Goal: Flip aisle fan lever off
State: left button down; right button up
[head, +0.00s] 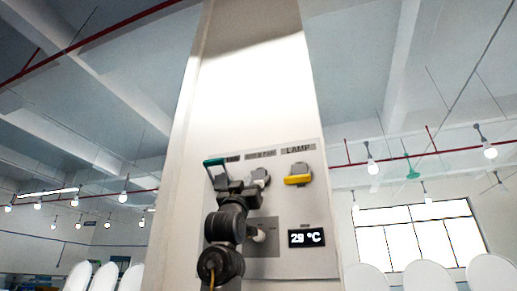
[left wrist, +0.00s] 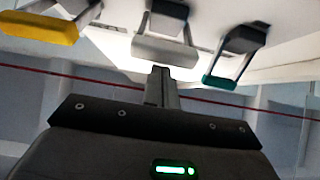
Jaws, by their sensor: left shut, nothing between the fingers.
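Three levers sit in a row on the panel of a white column. The labels over the other two are too small or covered to read surely. My left gripper (head: 249,187) is shut and empty, just below the middle lever. Contact cannot be told.
Below the levers are a temperature display (head: 306,237) and a white knob (head: 258,235), partly behind my left arm. White oval-topped objects (head: 492,270) stand low on both sides. Hanging lamps (head: 372,165) and a green ceiling fan (head: 412,172) are far behind.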

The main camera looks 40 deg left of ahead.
pick_arm(q)
jog(key=shift+f, duration=0.1)
dwell(0.4)
